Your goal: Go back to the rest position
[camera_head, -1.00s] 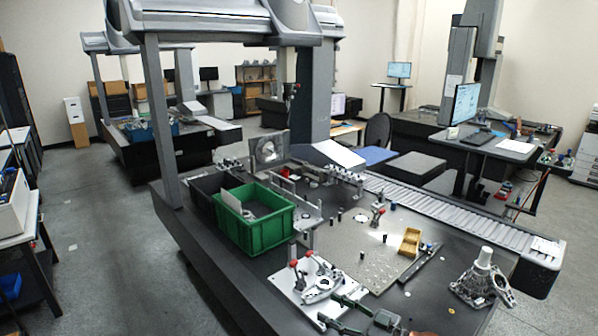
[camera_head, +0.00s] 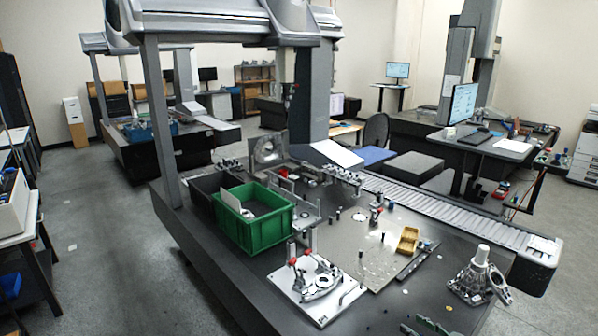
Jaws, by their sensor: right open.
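My right gripper (camera_head: 426,328) shows only as two green fingertips at the bottom edge, right of centre. They are apart, with nothing seen between them. The rest of it is cut off by the frame. It is over the front of the dark table (camera_head: 385,310), to the right of the white fixture plate (camera_head: 322,305). My left gripper is not in view.
The plate carries a metal part and red-tipped clamps. A green bin (camera_head: 262,232), a perforated plate (camera_head: 365,258) and a yellow bin (camera_head: 408,240) are farther back. A metal casting (camera_head: 475,280) stands to the right. A roller conveyor (camera_head: 450,212) runs behind.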

